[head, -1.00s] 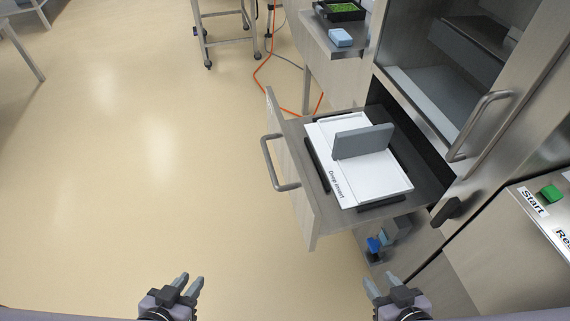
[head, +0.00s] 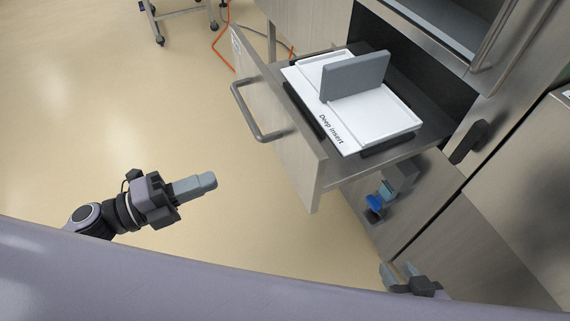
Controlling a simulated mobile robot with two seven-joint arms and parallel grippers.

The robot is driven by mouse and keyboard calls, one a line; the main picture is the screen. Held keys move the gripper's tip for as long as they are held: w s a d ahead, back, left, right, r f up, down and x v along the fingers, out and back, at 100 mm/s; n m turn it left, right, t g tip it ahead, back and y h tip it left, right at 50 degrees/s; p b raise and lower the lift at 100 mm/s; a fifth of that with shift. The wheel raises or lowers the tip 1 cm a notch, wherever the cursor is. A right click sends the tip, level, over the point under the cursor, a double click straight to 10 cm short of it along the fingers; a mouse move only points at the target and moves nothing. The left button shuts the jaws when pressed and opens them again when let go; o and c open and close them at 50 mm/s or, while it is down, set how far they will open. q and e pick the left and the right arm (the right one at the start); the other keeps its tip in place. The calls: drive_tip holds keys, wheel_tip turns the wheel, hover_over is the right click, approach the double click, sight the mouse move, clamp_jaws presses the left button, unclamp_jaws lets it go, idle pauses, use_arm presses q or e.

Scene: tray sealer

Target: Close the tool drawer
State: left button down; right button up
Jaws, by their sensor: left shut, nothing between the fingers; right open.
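The tool drawer (head: 275,125) is pulled out from the steel machine, with its front panel facing left and a bar handle (head: 252,112) on it. Inside lies a white insert (head: 345,127) marked "Deep insert", with a grey upright plate (head: 356,76) across it. My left gripper (head: 208,182) is shut and empty, left of and below the drawer front in the picture, apart from the handle and pointing right. My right gripper (head: 400,272) is open at the bottom, below the drawer, partly hidden by my own body.
A blue knob (head: 375,203) on a small fitting sits on the machine below the drawer. A black latch (head: 470,141) and a door handle (head: 492,40) are at the right. A wheeled stand (head: 157,38) and orange cable (head: 222,45) lie behind. The floor at left is clear.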

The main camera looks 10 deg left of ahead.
sight(290, 154)
use_arm(q)
drive_tip(key=p+x, duration=0.1)
drive_tip(key=x, duration=1.3)
drive_tip(key=shift+s+d+f, duration=0.1)
drive_tip(key=shift+s+d, duration=0.05)
use_arm(e)
drive_tip(key=shift+d+r, duration=0.1)
drive_tip(key=shift+r, duration=0.45)
drive_tip(key=shift+d, duration=0.1)
